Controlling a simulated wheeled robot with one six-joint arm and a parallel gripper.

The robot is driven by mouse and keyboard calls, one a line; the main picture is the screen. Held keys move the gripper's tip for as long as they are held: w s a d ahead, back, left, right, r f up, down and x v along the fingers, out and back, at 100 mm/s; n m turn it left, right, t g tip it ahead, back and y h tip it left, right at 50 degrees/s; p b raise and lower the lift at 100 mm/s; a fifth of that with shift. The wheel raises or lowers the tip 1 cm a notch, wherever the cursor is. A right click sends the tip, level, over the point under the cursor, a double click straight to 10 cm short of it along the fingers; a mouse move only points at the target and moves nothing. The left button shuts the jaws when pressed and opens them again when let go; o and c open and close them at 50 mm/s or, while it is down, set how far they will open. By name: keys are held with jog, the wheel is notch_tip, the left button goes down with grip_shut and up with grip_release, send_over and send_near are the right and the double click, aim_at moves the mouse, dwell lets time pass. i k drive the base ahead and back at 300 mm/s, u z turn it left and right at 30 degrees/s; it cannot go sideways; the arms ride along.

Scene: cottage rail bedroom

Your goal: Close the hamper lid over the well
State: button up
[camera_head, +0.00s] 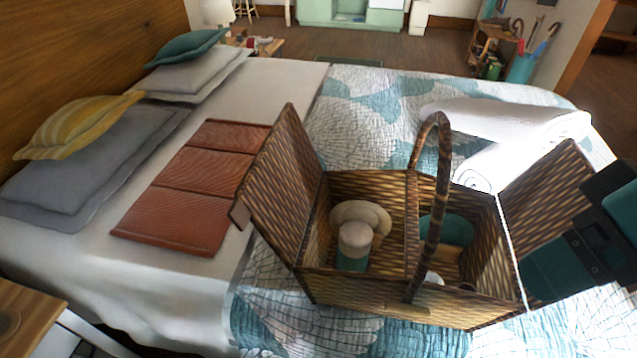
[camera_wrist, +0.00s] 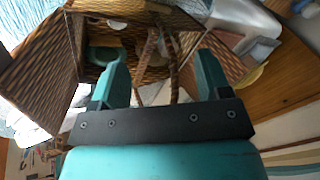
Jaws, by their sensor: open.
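The wicker hamper (camera_head: 370,290) stands on the bed with a tall arched handle (camera_head: 436,170) over its middle. Its left lid (camera_head: 283,185) is raised and leans outward. Its right lid (camera_head: 545,195) is also open, tilted out to the right. The left well holds a cream-topped jar with a teal base (camera_head: 354,242) and a cream round item (camera_head: 365,212). The right well holds a teal item (camera_head: 450,230). My gripper (camera_wrist: 161,62) is open and empty, facing the hamper in the wrist view. In the head view it overlaps the right lid's outer side; contact is unclear.
Rolled white towels (camera_head: 505,135) lie behind the hamper. A folded rust-red blanket (camera_head: 190,190) lies to the left, beside the raised left lid. Pillows (camera_head: 90,150) line the headboard. The handle arch stands high between the lids.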

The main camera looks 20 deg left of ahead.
aim_at(277, 192)
jog(key=u, duration=0.8)
